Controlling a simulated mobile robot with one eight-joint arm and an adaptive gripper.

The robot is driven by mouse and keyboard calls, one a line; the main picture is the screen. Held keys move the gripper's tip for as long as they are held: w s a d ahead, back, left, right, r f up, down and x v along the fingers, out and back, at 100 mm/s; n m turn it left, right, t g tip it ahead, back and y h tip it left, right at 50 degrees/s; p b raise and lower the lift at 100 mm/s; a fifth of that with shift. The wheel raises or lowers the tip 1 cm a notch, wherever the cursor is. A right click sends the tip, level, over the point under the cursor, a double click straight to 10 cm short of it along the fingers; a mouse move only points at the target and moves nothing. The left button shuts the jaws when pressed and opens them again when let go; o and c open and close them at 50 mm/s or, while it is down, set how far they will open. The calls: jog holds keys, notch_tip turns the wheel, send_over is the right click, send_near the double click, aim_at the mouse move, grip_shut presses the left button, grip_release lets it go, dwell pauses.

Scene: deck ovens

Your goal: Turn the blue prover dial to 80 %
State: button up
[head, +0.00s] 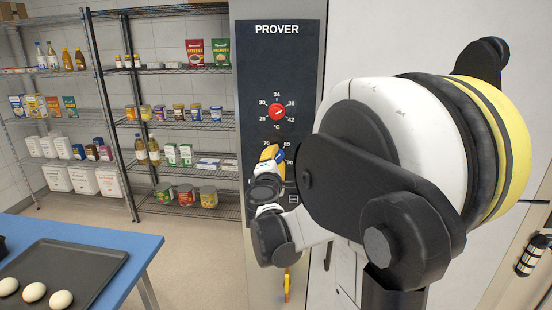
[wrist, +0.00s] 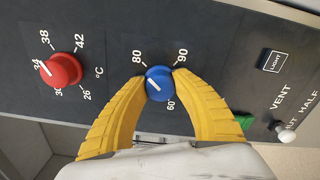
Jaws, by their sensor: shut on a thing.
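The blue prover dial (wrist: 159,86) sits on the dark panel, with 80, 90 and 60 printed around it in the wrist view. Its white pointer mark slants to the upper left, near the side of the 80; the exact reading is hard to tell. My gripper (wrist: 160,79) has its two yellow fingers shut on the dial, one on each side. The left finger covers part of the scale. In the head view my gripper (head: 271,153) is at the prover panel (head: 252,85), below the red dial, and largely hides the blue dial.
In the wrist view a light button (wrist: 276,62), a green part (wrist: 244,121) and a white-tipped vent lever (wrist: 285,136) lie to the right. A blue table (head: 135,246) with a tray (head: 85,262) stands at left.

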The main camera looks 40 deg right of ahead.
dwell(0.4)
jog(key=o, duration=1.2)
jog(key=shift+d, duration=0.1)
jog(key=v, duration=1.2)
jog(key=s+a+f+m+g+y, duration=0.1)
jog(key=s+a+f+m+y, duration=0.3)
jog(key=a, duration=0.4)
jog(key=s+a+f+m+g+y, duration=0.2)
jog(key=s+a+f+m+y, duration=0.2)
jog(key=a, duration=0.5)
jog(key=s+a+f+m+g+y, duration=0.1)
jog(key=s+a+f+m+y, duration=0.3)
jog(key=a, duration=0.4)
jog(key=shift+s+a+f+g+y, duration=0.3)
jog(key=shift+a+y, duration=0.1)
jog(key=shift+y, duration=0.5)
